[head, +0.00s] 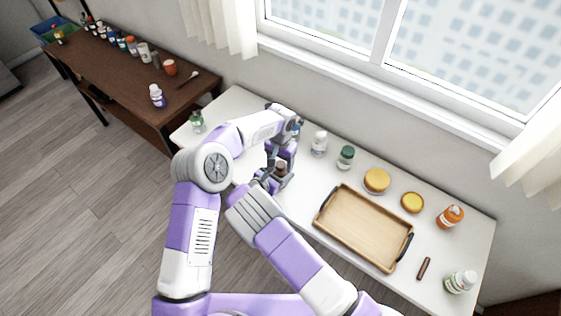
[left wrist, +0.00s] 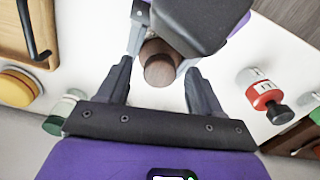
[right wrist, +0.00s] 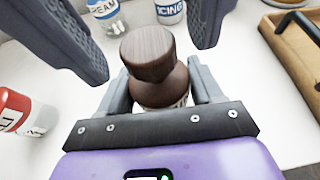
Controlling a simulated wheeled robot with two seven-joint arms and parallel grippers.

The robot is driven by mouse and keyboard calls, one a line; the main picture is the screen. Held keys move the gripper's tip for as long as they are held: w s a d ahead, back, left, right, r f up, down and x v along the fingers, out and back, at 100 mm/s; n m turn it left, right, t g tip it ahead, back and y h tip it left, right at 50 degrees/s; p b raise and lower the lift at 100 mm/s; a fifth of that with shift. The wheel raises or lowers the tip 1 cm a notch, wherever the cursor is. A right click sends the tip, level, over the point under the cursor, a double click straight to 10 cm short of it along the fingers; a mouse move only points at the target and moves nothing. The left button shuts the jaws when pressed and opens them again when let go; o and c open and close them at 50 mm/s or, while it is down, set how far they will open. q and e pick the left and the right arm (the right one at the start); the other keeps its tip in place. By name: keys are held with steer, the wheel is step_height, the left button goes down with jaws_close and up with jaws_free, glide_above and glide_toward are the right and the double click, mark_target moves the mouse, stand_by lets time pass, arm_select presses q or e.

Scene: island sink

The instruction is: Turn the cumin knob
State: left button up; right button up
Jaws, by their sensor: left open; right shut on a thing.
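The cumin grinder is a brown bottle (right wrist: 163,92) with a dark wooden knob (right wrist: 148,50) on top, seen closely in the right wrist view. My right gripper (right wrist: 160,88) is shut around the bottle's body. The knob also shows in the left wrist view (left wrist: 161,66), between the fingers of my open left gripper (left wrist: 160,82). Those fingers stand on either side of the knob with gaps. In the head view the knob (head: 281,168) is small, with my left gripper above it and my right gripper (head: 273,180) at the bottle. Its label is mostly hidden.
A wooden tray (head: 363,228) lies right of the grippers on the white counter. Jars with yellow lids (head: 376,180) and several bottles line the window side. A red-labelled bottle (right wrist: 15,110) stands close to my right gripper. A brown side table (head: 125,70) holds more bottles at far left.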

mark_target(280, 164)
arm_select(q)
steer(key=c, duration=1.1)
steer(key=m, duration=0.5)
steer(key=shift+w+m, duration=0.1)
steer(key=shift+m, duration=0.2)
steer(key=o, duration=1.1)
step_height(280, 164, up, 12)
